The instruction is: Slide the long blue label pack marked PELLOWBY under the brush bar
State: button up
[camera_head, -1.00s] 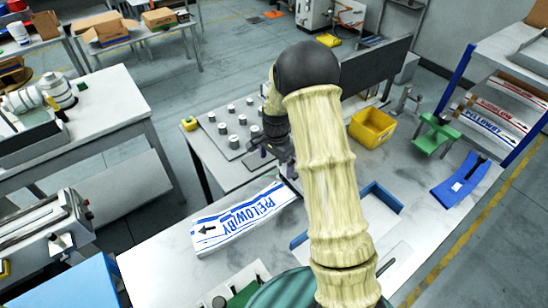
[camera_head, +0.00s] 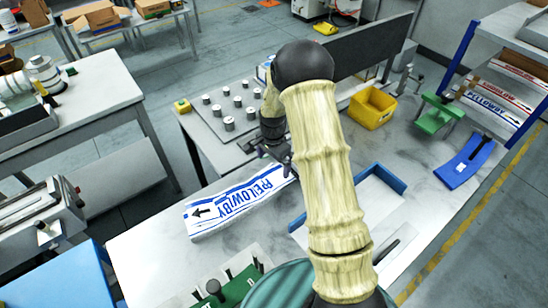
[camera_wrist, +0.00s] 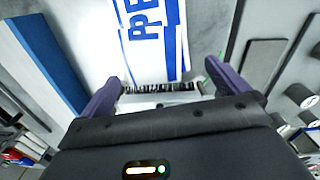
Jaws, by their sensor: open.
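The long PELLOWBY label pack (camera_head: 222,215) lies flat on the worktable, white with blue stripes, blue lettering and a black arrow at its near-left end. Its far end is close to my gripper (camera_head: 275,150). In the wrist view my gripper (camera_wrist: 163,76) is open, its two purple fingers on either side of the end of the pack (camera_wrist: 151,30). A pale strip with dark bristle-like marks (camera_wrist: 158,88) lies between the fingers. I cannot tell whether it is the brush bar. My arm hides part of the table.
A blue-edged frame (camera_head: 383,178) lies right of the pack. A grey plate with several round knobs (camera_head: 215,118) is left of my gripper. A yellow bin (camera_head: 372,107), a green stand (camera_head: 437,114) and a curved blue piece (camera_head: 465,162) stand to the right. More label packs (camera_head: 494,103) lie on the shelf.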

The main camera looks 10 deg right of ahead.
aim_at(261, 184)
notch_tip(261, 184, down, 8)
jog(key=b, duration=0.4)
jog(key=shift+r, duration=0.25)
jog(key=c, duration=1)
jog(key=shift+r, duration=0.1)
jog(key=c, duration=0.3)
jog(key=shift+s+a, duration=0.1)
jog(key=shift+a, duration=0.5)
jog(key=shift+c, duration=0.2)
jog(key=shift+s+a, duration=0.7)
jog(key=shift+a, duration=0.4)
jog(key=shift+s+a, duration=0.3)
jog(key=shift+a, duration=0.35)
